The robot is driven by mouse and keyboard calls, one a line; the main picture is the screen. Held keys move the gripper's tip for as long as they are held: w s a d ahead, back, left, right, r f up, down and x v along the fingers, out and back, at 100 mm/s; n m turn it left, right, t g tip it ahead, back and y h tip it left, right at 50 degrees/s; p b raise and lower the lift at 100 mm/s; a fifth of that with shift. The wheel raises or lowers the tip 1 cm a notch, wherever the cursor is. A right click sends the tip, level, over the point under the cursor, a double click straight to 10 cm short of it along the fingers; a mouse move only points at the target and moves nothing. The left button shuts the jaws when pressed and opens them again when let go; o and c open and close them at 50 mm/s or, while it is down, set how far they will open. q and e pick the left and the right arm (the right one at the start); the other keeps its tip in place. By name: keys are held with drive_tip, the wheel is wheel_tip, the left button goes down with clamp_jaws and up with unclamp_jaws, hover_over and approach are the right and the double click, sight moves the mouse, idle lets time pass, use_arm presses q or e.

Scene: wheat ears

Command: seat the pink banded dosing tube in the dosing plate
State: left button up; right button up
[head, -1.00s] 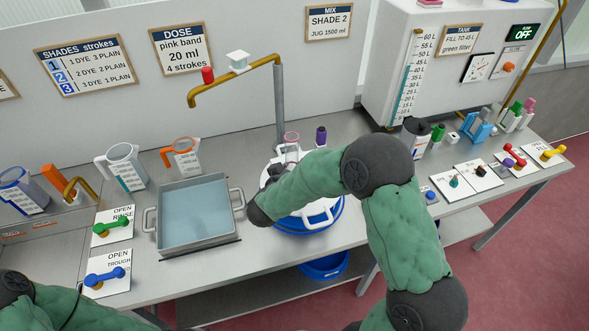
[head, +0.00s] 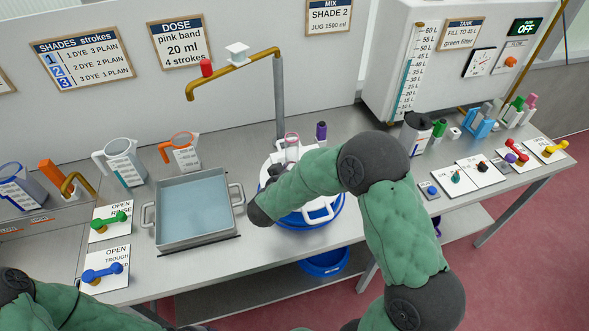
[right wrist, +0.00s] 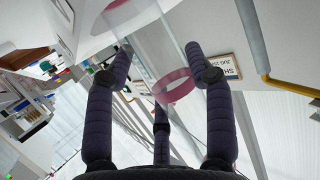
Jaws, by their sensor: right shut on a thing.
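The dosing tube (head: 292,150) is clear with a pink band at its top. It stands about upright over the white plate (head: 319,213) on the blue tub in the head view. In the right wrist view the clear tube (right wrist: 150,48) and its pink band lie between the fingers of my right gripper (right wrist: 163,68), which is shut on it. My right forearm hides most of the gripper, the tube's lower end and part of the plate in the head view. I cannot tell whether the tube's foot touches the plate. My left gripper is out of view.
A brass tap (head: 235,70) on a grey post rises behind. A metal tray of water (head: 193,243) is at left, with jugs (head: 122,162) behind it.

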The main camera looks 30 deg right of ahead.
drive_tip(key=shift+f+b, duration=0.5)
drive_tip(key=shift+f, duration=0.3)
drive_tip(key=o, duration=1.2)
drive_tip(key=shift+o, duration=0.2)
drive_tip(key=v, duration=1.2)
